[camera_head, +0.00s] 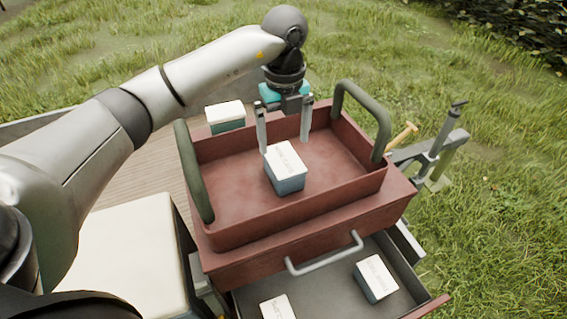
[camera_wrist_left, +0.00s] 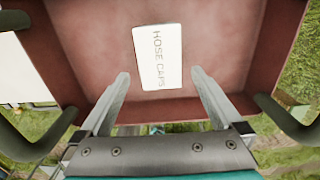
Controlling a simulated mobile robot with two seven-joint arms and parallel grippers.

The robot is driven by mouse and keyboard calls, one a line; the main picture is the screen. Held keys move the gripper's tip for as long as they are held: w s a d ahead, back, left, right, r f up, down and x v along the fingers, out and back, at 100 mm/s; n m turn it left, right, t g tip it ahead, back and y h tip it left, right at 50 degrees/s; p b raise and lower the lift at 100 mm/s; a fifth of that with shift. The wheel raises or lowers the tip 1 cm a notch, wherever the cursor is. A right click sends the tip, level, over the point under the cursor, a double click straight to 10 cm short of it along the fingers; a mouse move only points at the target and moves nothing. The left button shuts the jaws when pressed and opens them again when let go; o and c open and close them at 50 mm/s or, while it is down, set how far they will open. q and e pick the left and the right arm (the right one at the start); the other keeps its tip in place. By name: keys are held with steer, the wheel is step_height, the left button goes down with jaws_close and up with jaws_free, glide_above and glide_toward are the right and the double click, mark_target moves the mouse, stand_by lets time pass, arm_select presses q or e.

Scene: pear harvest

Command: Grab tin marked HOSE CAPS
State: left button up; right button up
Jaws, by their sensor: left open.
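The tin marked HOSE CAPS (camera_head: 285,168) is a small blue-grey box with a white lid, standing in the red tray (camera_head: 231,226). My right gripper is not in view.
Two similar tins, one right (camera_head: 376,278) and one left (camera_head: 277,308), sit in the open grey drawer below the tray. Another white-lidded tin (camera_head: 225,115) stands behind the tray at left. Green handles (camera_head: 366,109) rise at the tray's ends. Tools (camera_head: 438,140) stand at right.

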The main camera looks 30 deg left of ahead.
mark_target(284, 158)
arm_select(q)
step_height(284, 158, down, 4)
steer(key=shift+w+f, duration=0.1)
steer(key=shift+f, duration=0.05)
steer(key=shift+f+p, duration=0.3)
steer(key=shift+f, duration=0.15)
steer(key=shift+a+f+p, duration=0.1)
steer(key=shift+f+p, duration=0.45)
steer(key=shift+f, duration=1.85)
steer(key=c, duration=1.3)
steer(key=shift+r, duration=0.1)
steer(key=shift+c, duration=0.4)
steer(key=shift+r, duration=0.1)
